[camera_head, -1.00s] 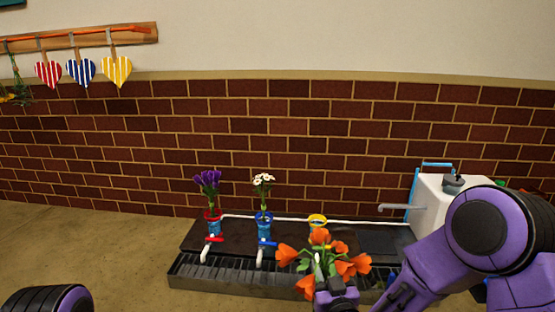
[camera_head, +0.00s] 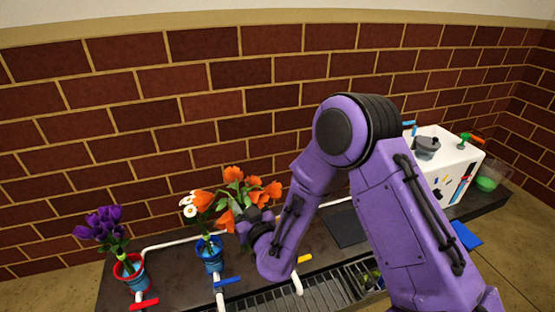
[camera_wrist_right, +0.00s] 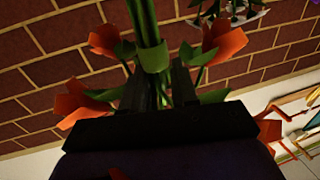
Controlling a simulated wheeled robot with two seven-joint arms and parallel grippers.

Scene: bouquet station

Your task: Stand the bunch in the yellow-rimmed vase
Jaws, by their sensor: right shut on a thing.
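The orange bunch (camera_head: 236,190), with green leaves, is held above the bench by my right gripper (camera_head: 246,224). In the right wrist view, the dark fingers (camera_wrist_right: 158,88) are closed around its green stems (camera_wrist_right: 147,35), with orange blooms (camera_wrist_right: 225,42) around them. The yellow-rimmed vase does not show in the head view; my right arm covers that part of the bench. The yellow tap handle (camera_head: 304,259) shows below my right forearm. The bunch's lower stem ends are hidden in the head view. My left gripper is out of view.
A red-rimmed vase (camera_head: 131,275) holds purple flowers (camera_head: 101,224). A blue vase (camera_head: 209,254) holds white flowers (camera_head: 189,206), close left of the bunch. White pipes and a drain grate (camera_head: 325,291) lie in front. A white tank (camera_head: 440,165) stands right; a brick wall is behind.

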